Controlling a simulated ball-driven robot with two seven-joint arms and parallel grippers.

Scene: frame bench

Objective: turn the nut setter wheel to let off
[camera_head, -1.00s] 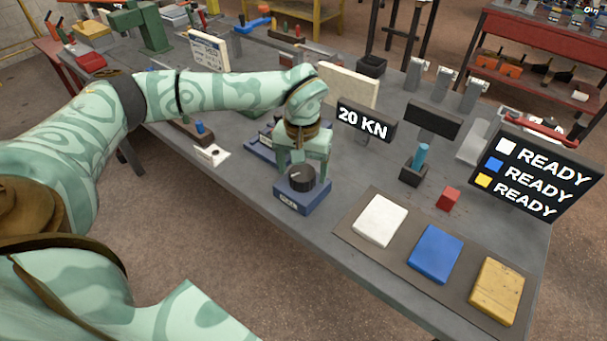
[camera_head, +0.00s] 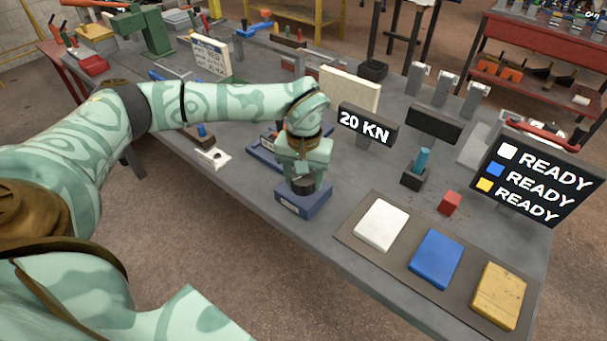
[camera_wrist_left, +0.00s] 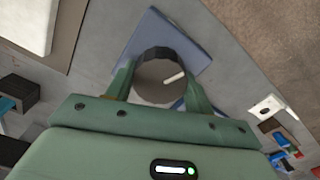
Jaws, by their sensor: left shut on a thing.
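The nut setter wheel is a black round knob (camera_head: 303,184) on a blue block (camera_head: 303,203) near the front edge of the bench. In the left wrist view the knob (camera_wrist_left: 154,80) shows its round top with a pale pointer mark, and the blue block (camera_wrist_left: 195,40) lies beneath it. My left gripper (camera_head: 304,178) reaches down from above, its fingers on either side of the knob. It also shows in the left wrist view (camera_wrist_left: 158,85), shut on the knob. A display (camera_head: 364,124) behind reads 20 KN. My right gripper is not in view.
White (camera_head: 382,223), blue (camera_head: 436,258) and yellow (camera_head: 498,295) blocks lie on a dark mat to the right. A sign (camera_head: 535,177) reads READY on three lines. A small red block (camera_head: 449,203) and a blue peg in a black holder (camera_head: 414,175) stand behind the mat.

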